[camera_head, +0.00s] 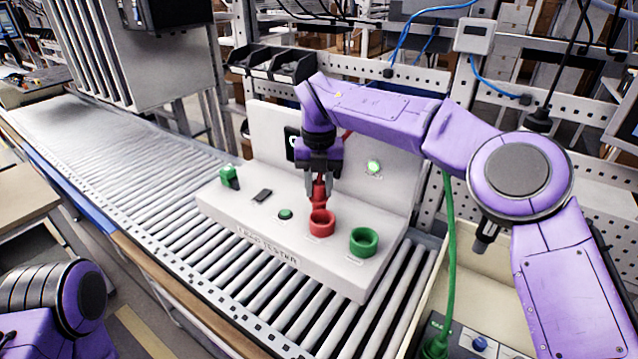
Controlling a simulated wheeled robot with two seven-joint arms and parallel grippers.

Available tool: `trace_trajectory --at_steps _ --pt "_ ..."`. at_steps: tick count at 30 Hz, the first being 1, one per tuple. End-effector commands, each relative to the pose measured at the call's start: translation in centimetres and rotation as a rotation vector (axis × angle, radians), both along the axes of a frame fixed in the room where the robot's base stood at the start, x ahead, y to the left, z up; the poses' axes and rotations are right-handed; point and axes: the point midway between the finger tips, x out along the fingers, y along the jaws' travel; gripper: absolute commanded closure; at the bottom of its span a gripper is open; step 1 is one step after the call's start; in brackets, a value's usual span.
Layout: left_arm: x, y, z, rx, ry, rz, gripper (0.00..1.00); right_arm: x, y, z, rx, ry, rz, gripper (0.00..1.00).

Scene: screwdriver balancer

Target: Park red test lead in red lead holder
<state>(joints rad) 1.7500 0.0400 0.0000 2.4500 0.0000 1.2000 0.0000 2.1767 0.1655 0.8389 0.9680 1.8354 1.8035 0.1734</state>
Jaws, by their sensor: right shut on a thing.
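The white tester (262,226) stands on the roller conveyor. The red lead holder (321,223) is a red ring cup on its front deck. My right gripper (320,190) points down just above and behind this cup. It is shut on the red test lead (319,196), whose red body hangs between the fingers. The lead's lower end is close to the cup's rear rim; I cannot tell whether it is inside. A green holder (363,241) stands to the right of the red one. At the lower left only my left arm shows; its gripper is out of view.
A green lead or clip (229,177) sits at the tester's left end. A black switch (262,195) and a green button (285,213) are on the deck. A green cable (449,250) hangs at the right. The conveyor (110,145) is clear on the left.

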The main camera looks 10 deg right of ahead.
Motion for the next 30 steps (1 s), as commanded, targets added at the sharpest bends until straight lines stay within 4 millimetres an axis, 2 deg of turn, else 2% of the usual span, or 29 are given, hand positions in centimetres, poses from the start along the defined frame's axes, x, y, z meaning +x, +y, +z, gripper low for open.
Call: trace_trajectory --at_steps 6,14,15,17,18,26,30 --pt "0.0 0.0 -0.6 0.0 0.0 0.0 1.0 0.0 0.0 -0.8 0.0 0.0 0.0 1.0" --pt "0.0 0.0 -0.6 0.0 0.0 0.0 1.0 0.0 0.0 -0.8 0.0 -0.001 0.0 1.0" --pt "0.0 0.0 -0.6 0.0 0.0 0.0 1.0 0.0 0.0 -0.8 0.0 -0.001 0.0 0.61" --pt "0.0 0.0 -0.6 0.0 0.0 0.0 1.0 0.0 0.0 -0.8 0.0 -0.001 0.0 0.41" --pt "0.0 0.0 -0.6 0.0 0.0 0.0 1.0 0.0 0.0 -0.8 0.0 -0.001 0.0 0.37" --pt "0.0 0.0 -0.6 0.0 0.0 0.0 1.0 0.0 0.0 -0.8 0.0 -0.001 -0.001 0.37" --pt "0.0 0.0 -1.0 0.0 0.0 0.0 1.0 0.1 0.0 0.9 -0.001 -0.004 -0.002 0.37"
